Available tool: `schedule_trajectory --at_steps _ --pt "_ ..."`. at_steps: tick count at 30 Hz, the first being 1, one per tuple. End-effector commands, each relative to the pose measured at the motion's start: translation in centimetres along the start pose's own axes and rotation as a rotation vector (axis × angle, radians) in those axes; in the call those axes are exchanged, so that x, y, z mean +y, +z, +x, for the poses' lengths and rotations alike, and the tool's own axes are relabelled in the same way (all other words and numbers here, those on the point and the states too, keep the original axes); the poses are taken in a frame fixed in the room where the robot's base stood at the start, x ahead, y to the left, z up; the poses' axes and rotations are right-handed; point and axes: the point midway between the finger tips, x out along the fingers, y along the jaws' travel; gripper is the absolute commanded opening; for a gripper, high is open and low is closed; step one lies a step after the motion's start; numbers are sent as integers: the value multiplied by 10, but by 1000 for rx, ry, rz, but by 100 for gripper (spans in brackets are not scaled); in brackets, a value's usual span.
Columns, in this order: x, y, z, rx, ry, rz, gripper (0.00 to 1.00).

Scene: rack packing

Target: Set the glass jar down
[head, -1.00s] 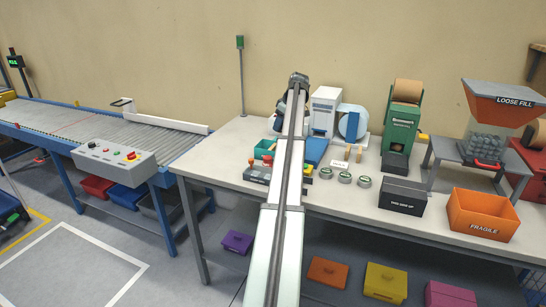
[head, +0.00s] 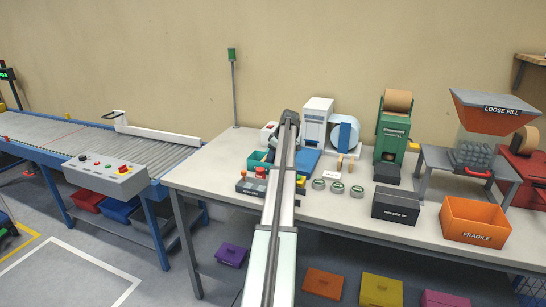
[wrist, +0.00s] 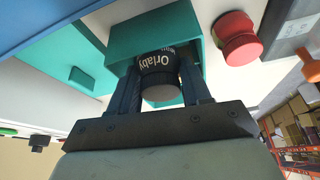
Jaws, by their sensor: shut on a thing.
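My gripper (wrist: 160,80) is shut on a dark-labelled jar (wrist: 156,62) whose label reads "Orlaby", one finger on each side. In the wrist view the jar's round pale end faces the camera. The jar lies within the outline of a teal bin (wrist: 201,38); whether it touches the bin cannot be told. In the head view my own arm hides the gripper and the jar, and part of the teal bin (head: 257,157) shows just left of the arm on the table.
A red-capped item (wrist: 238,40) is close beside the bin. A black box (head: 397,205) and an orange FRAGILE bin (head: 476,222) stand farther right. The table's left end looks clear.

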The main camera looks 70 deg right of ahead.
Motion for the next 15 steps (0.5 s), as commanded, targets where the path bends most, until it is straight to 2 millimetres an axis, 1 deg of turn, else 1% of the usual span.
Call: schedule_trajectory --at_steps 7,15 --pt "0 0 0 0 0 0 14" --pt "0 3 6 0 0 0 14"
